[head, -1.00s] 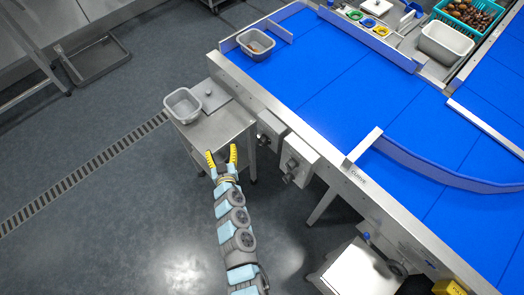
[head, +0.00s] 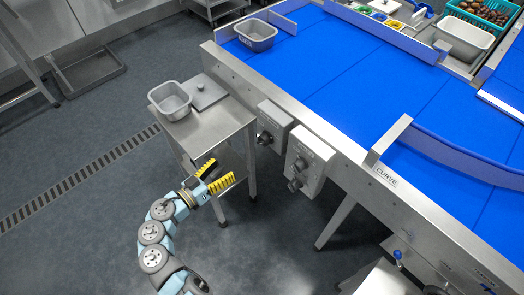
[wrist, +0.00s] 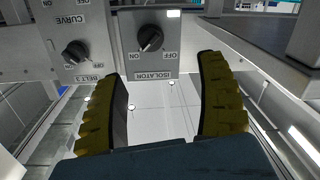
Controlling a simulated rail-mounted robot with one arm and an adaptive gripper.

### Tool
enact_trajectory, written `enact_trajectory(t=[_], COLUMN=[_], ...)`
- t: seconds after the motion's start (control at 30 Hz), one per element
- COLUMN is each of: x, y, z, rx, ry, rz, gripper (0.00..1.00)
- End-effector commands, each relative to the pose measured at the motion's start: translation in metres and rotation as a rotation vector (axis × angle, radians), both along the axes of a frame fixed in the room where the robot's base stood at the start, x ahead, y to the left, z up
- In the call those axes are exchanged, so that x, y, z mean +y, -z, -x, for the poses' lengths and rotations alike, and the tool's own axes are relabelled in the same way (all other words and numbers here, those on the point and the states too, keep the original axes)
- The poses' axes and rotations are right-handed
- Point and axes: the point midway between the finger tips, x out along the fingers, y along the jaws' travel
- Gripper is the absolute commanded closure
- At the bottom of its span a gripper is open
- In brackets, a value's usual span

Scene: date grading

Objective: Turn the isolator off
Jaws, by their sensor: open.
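The isolator (wrist: 160,66) is a grey box in the upper middle of the wrist view, with a dark rotary knob (wrist: 151,38) on its face. ON and OFF are printed by the knob, which seems to be angled toward ON. My gripper (wrist: 162,72) is open and empty, its yellow-and-black fingers apart and short of the box, not touching the knob. In the head view my gripper (head: 222,172) is beside the small steel table, pointing toward two switch boxes on the conveyor's side. Their labels are too small to read there.
The steel table (head: 214,124) holds a grey tub (head: 170,101). The blue conveyor (head: 330,70) lies behind the boxes. Open floor lies to the left.

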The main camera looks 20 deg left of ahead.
Motion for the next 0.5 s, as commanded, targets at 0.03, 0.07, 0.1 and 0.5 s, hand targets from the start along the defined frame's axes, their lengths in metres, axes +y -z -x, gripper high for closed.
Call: enact_trajectory(t=[0.03,0.07,0.1,0.5], x=[0.0,0.0,-0.001,-0.022], y=[0.003,0.001,-0.001,-0.005], z=[0.005,0.007,0.009,-0.025], rx=[-0.02,-0.031,-0.043,-0.057], ry=[0.021,0.03,0.042,0.064], rz=[-0.009,-0.015,-0.021,-0.027], gripper=[0.27,0.27,0.27,0.27])
